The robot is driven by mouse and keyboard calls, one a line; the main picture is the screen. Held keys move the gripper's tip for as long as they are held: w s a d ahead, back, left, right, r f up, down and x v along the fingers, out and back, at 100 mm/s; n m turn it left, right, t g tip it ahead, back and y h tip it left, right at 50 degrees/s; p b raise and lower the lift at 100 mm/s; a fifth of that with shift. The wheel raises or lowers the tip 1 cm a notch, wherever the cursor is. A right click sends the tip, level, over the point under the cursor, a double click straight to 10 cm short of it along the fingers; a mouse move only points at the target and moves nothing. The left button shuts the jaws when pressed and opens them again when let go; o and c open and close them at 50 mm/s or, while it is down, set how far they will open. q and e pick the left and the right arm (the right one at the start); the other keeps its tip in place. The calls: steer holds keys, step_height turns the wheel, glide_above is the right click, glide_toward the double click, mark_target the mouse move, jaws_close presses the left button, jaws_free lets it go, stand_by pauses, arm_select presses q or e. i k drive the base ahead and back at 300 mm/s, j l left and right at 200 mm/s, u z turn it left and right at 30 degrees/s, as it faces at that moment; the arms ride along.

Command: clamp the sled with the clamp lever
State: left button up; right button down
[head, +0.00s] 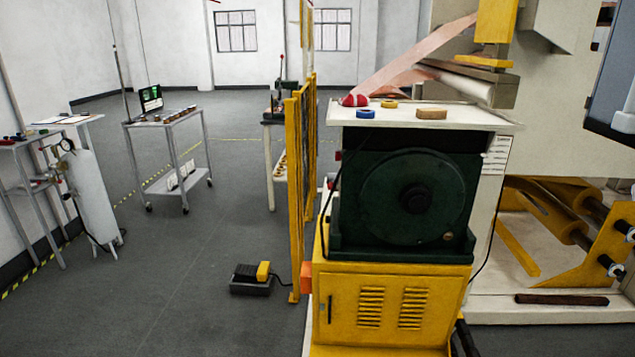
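No sled or clamp lever can be made out for certain. The yellow fence partly hides that bench. Neither of my grippers is in view.
A yellow mesh fence (295,190) and a green machine (408,200) on a yellow cabinet (390,305) stand close ahead. A black-and-yellow foot pedal (252,277) lies on the floor. A grey cart (165,122) stands at left. Floor (185,275) at left-centre is clear.

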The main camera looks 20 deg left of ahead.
mark_target(331, 177)
steer(key=j, duration=0.45)
steer(key=k+j, duration=0.15)
steer(key=j, duration=0.3)
steer(key=j+z, duration=0.1)
steer(key=j, duration=0.4)
steer(key=k+j, duration=0.15)
steer(key=j, duration=0.3)
steer(key=i+j+z, duration=0.15)
steer(key=i+j, duration=0.85)
steer(key=i+j+z, duration=0.15)
steer(key=i+j, duration=0.85)
steer(key=j, duration=0.15)
